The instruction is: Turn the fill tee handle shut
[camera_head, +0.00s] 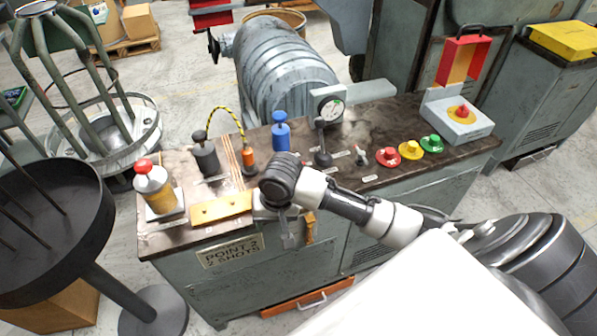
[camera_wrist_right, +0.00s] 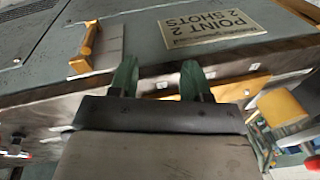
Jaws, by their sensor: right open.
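I cannot tell for sure which part is the fill tee handle. A dark upright lever with a round base (camera_head: 322,158) stands on the bench top below a round gauge. A yellow handle (camera_head: 309,227) sits on the bench's front face; it also shows at the upper left of the right wrist view (camera_wrist_right: 88,47). My right gripper (camera_head: 287,238) points down at the bench's front edge, just left of the yellow handle and apart from it. In the right wrist view its two green fingers (camera_wrist_right: 158,76) are spread with nothing between them. My left gripper is not in view.
The bench top (camera_head: 375,118) carries a blue-capped bottle (camera_head: 280,132), a red-topped canister (camera_head: 155,187), a yellow plate (camera_head: 221,208) and red, yellow and green buttons (camera_head: 411,150). A sign (camera_head: 230,251) is on the front. A dark round pan (camera_head: 45,230) stands left.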

